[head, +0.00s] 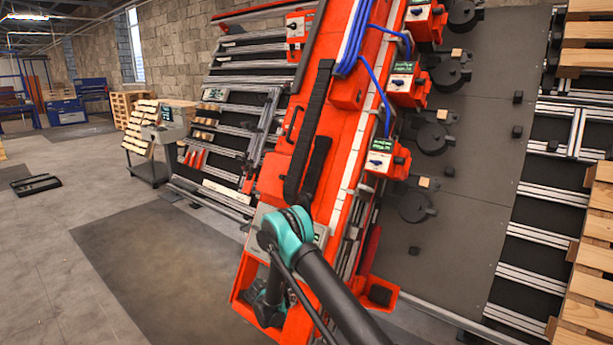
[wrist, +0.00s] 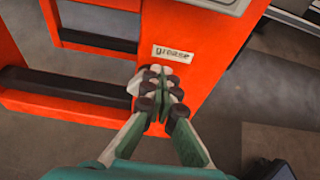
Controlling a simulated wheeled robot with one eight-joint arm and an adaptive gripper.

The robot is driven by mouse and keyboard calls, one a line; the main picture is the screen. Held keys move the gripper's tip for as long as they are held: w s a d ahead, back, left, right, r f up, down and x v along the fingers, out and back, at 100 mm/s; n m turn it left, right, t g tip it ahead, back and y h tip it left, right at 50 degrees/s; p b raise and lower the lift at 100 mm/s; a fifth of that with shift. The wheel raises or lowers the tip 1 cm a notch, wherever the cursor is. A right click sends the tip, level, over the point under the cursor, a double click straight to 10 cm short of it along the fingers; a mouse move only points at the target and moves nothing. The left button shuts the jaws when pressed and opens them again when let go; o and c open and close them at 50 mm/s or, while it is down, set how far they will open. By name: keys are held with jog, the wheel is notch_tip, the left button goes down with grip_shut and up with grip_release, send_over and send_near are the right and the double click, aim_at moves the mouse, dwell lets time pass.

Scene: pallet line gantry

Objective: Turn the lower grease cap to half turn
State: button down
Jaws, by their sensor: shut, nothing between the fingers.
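In the wrist view a white label reading "grease" (wrist: 173,54) sits on the orange frame. My gripper (wrist: 159,90) is directly below this label in the picture, its fingers together and pointing at the orange face. Small pale shapes show around the fingertips; I cannot tell whether any of them is a grease cap, or which cap is the lower one. The fingers hide the surface behind them. In the head view my arm reaches to the lower end of the orange gantry beam (head: 268,180), and my fingertips cannot be made out there.
A grey panel edge (wrist: 215,5) is above. In the head view, orange control boxes (head: 388,158) with blue cables line the beam, and wooden pallets (head: 590,250) stand right. Open floor (head: 130,240) lies left.

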dwell(0.4)
jog(key=shift+r, duration=0.2)
jog(key=v, duration=0.3)
jog(key=f+v, duration=0.1)
jog(key=v, duration=0.1)
jog(key=shift+s+a+r, duration=0.3)
jog(key=shift+s+a, duration=0.05)
jog(key=shift+s, duration=0.25)
jog(key=shift+w+d+f, duration=0.1)
jog(key=shift+w+f, duration=0.35)
jog(key=shift+w, duration=0.6)
jog(key=shift+w+d+f, duration=0.15)
jog(key=shift+w+f, duration=0.3)
jog(key=shift+w, duration=0.65)
jog(key=shift+w+d+f, duration=0.1)
jog(key=shift+w+f, duration=0.35)
jog(key=shift+w, duration=0.6)
jog(key=shift+s+f, duration=0.1)
jog(key=shift+s, duration=0.05)
